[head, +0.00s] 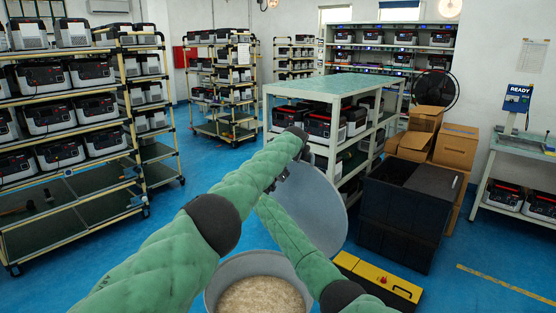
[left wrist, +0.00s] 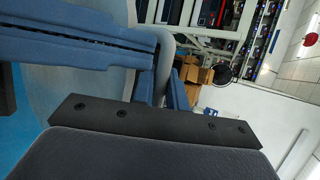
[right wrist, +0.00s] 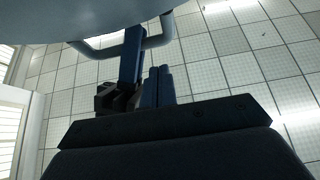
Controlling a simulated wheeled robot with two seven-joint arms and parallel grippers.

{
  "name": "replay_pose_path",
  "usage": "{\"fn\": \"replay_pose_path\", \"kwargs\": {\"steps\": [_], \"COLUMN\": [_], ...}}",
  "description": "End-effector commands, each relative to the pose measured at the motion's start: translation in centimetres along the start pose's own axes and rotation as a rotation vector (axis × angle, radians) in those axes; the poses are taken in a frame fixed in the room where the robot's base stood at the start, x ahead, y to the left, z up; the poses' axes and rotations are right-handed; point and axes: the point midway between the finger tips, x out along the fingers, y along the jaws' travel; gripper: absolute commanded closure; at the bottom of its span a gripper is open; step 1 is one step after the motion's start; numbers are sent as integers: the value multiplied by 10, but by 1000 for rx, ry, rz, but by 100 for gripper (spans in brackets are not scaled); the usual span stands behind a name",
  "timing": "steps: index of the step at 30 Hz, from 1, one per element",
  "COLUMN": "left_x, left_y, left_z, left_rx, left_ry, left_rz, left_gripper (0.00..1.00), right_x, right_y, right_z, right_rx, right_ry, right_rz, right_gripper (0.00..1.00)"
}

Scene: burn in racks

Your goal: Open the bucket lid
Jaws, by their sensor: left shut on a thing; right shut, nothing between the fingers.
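The round grey bucket (head: 210,295) stands at the bottom of the head view, its mouth uncovered and grainy beige stuff visible inside. The grey lid (head: 322,205) is raised and steeply tilted behind it. My left gripper (head: 281,175) is at the lid's upper left, mostly hidden by my arm. In the left wrist view its blue fingers (left wrist: 176,88) are shut on the lid's grey curved handle (left wrist: 164,50). My right gripper (right wrist: 158,85) is shut and empty close to the handle.
A black crate (head: 400,215) and a yellow-black box (head: 380,280) stand right of the bucket. Cardboard boxes (head: 455,148) are behind the crate. A green-topped shelf (head: 335,86) stands beyond the lid. Blue floor (head: 190,200) is free to the left.

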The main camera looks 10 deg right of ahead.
Motion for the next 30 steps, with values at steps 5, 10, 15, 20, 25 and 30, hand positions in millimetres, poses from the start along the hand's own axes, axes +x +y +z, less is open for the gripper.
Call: {"fn": "replay_pose_path", "kwargs": {"steps": [5,10,15,20,25,30], "left_x": [3,3,3,3,3,3], "left_y": [5,5,5,5,6,7], "left_z": [-11,-11,-11,-11,-11,-8], "left_rx": [-2,-2,-2,-2,-2,-2], "left_ry": [11,11,11,11,11,8], "left_rz": [6,6,6,6,8,10], "left_gripper": [100,100,100,100,100,100], "right_x": [5,5,6,20,33,35], "right_y": [0,0,0,0,1,3], "right_z": [6,7,7,14,23,24], "right_rx": [0,1,0,-1,0,-1], "right_ry": [-1,-1,-2,-30,-62,-62], "right_rz": [0,0,1,2,1,4], "right_gripper": [100,100,100,100,100,100]}}
